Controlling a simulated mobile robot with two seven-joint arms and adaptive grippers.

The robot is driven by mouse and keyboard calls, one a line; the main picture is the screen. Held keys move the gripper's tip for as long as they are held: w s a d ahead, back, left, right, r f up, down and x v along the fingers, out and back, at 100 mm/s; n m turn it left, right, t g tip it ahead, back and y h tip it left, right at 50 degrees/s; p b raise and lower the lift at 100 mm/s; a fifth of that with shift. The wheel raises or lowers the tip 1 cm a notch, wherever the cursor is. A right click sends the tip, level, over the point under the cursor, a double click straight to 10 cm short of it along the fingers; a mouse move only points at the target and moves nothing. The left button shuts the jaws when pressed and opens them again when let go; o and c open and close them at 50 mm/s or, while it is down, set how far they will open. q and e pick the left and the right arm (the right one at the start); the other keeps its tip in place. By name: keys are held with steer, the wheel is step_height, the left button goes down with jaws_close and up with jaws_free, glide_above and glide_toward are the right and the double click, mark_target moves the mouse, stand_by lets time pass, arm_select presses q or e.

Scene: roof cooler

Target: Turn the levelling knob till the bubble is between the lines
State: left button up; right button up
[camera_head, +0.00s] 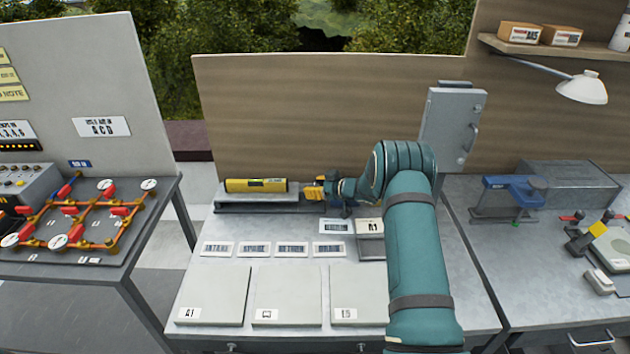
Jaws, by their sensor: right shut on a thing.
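A yellow spirit level (256,185) lies along a grey metal platform (232,203) at the back of the middle bench. Its bubble and lines are too small to make out. My right arm reaches over the bench from the front, and my right gripper (316,189) is at the right end of the platform, just right of the level. It is shut there on what seems to be the levelling knob, which the gripper mostly hides. My left gripper is not in view.
Labelled cards (254,249) and several pale panels (286,296) lie in front of the platform. A pipe-and-valve board (90,215) stands on the left bench. A blue clamp (512,190) and a grey box (570,185) stand on the right bench. A wooden panel (320,100) closes off the back.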

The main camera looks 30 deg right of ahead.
steer(key=shift+n+g+y+p, duration=0.45)
steer(key=shift+n+y, duration=0.35)
steer(key=shift+y, duration=0.1)
steer(key=o, duration=1.2)
steer(key=shift+w+f, duration=0.1)
steer(key=v, duration=0.7)
steer(key=shift+s+d, duration=0.15)
steer(key=shift+s, duration=0.05)
